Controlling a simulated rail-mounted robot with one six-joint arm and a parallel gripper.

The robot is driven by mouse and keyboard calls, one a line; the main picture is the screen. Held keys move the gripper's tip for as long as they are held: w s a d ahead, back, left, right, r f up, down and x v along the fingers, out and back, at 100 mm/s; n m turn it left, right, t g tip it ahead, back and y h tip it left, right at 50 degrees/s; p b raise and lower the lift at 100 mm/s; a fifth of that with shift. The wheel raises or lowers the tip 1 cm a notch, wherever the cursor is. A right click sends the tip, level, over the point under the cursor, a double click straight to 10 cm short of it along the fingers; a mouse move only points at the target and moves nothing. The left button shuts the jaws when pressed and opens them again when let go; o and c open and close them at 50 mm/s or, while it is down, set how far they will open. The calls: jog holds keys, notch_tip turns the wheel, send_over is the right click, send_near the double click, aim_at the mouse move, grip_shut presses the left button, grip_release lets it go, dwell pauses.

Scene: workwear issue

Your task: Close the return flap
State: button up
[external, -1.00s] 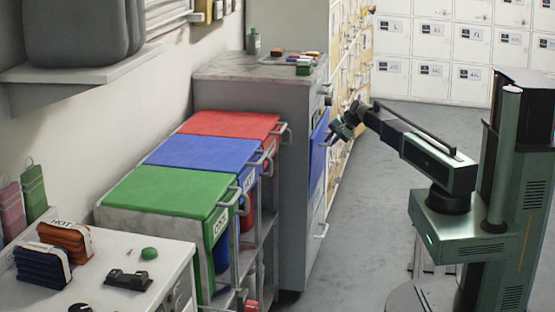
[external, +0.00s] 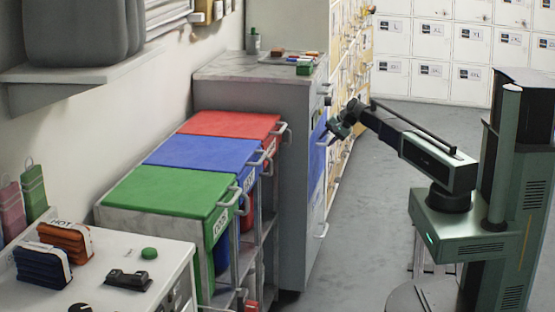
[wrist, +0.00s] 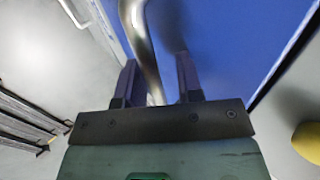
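The blue return flap (external: 317,152) is on the aisle-facing side of the grey cabinet in the external view. Its face also fills much of the upper right of the wrist view (wrist: 225,45). A curved silver handle (wrist: 138,35) runs along it. My gripper (wrist: 156,62) is at the flap, with its two dark fingers apart and the handle bar between them. Gaps show between bar and fingers, so it looks open. In the external view my gripper (external: 334,130) is close against the flap; the flap's exact angle is hard to tell.
The grey cabinet (external: 290,200) has small items on its top. Red, blue and green lidded bins (external: 170,190) stand left of it. Lockers (external: 350,60) stand behind. The grey floor (external: 365,220) between cabinet and my base is clear.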

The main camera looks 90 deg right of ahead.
jog(key=shift+s+r, duration=0.1)
jog(key=shift+r, duration=0.05)
jog(key=p+v, duration=0.8)
jog(key=v, duration=0.2)
jog(key=shift+s+r, duration=0.15)
jog(key=shift+s, duration=0.05)
jog(key=shift+a, duration=0.1)
